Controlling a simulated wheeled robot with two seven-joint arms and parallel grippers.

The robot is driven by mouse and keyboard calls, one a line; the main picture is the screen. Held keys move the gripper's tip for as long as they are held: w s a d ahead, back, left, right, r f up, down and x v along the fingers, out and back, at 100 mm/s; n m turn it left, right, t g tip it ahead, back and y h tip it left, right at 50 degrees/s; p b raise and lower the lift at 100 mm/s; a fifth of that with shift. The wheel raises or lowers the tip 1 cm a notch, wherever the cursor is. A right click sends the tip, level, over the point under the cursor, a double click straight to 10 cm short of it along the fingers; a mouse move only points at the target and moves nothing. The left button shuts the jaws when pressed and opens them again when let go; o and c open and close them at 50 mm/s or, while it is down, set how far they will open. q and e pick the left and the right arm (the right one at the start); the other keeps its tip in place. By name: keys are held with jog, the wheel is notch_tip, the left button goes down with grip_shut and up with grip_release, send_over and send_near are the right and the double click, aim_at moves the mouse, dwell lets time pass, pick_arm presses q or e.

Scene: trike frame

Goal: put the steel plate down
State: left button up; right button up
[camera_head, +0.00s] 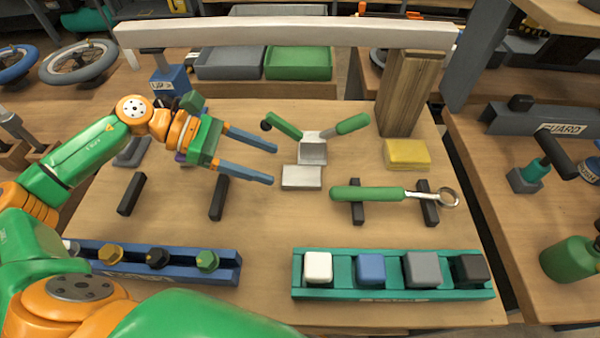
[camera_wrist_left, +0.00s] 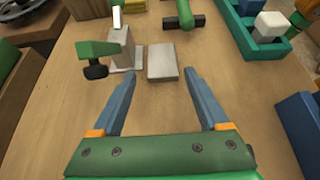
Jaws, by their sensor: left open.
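The steel plate (camera_head: 302,177) is a small pale grey slab lying flat on the wooden table, just in front of a grey metal block with green handles (camera_head: 313,152). It also shows in the left wrist view (camera_wrist_left: 162,62), beyond the fingertips and beside the block. My left gripper (camera_head: 272,164) is open, with nothing between its two blue fingers. Its fingertips point at the plate from the left, with a small gap to it in the head view. In the left wrist view my left gripper (camera_wrist_left: 162,74) shows both fingers spread. My right gripper is not in view.
A green-handled ring wrench (camera_head: 370,193) rests on black supports at right. A teal rack (camera_head: 342,291) with several blocks stands at front right, a blue rail (camera_head: 226,265) with bolts at front left. A yellow block (camera_head: 407,154) and wooden post (camera_head: 406,95) stand at back right.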

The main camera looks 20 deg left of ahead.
aim_at(301, 175)
pick_arm(q)
jog(key=p+x, duration=0.2)
jog(key=x, duration=0.1)
jog(key=shift+d, duration=0.45)
jog(key=shift+x, duration=1.1)
jog(key=shift+f, duration=0.25)
jog(key=shift+s+a, duration=0.1)
jog(key=shift+a, duration=0.05)
jog(key=c, duration=0.6)
grip_shut()
